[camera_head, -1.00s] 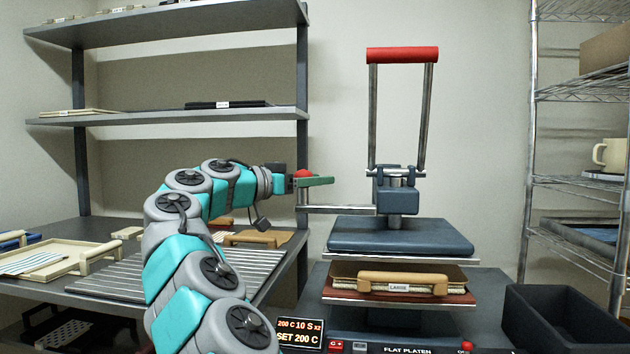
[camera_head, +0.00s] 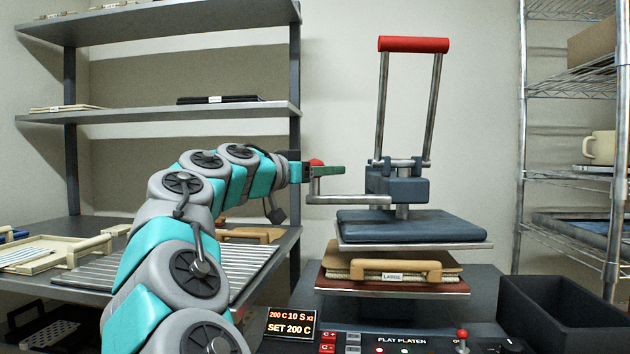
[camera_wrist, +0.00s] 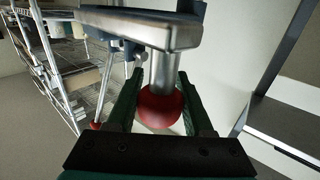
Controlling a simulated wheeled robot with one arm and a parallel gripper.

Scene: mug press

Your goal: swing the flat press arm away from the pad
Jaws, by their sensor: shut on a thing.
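The flat press has a blue-grey upper platen (camera_head: 410,226) on a metal plate, hung from a dark head (camera_head: 398,186) with a tall red-topped handle (camera_head: 413,45). A metal side bar (camera_head: 350,199) runs left from the head to a red knob (camera_head: 316,162). My gripper (camera_head: 322,171) is shut on this knob, and the wrist view shows the red knob (camera_wrist: 160,107) between the green fingers. The platen is raised above the lower pad (camera_head: 390,287), with a gap between them. A board with a tan handle (camera_head: 395,270), labelled LARGE, lies on the pad.
A display (camera_head: 291,322) reads SET 200 C. A black bin (camera_head: 560,315) stands right of the press. A wire rack (camera_head: 570,180) is at the right. Shelves (camera_head: 160,113) stand behind my arm, and a ribbed metal surface (camera_head: 225,268) lies at the left.

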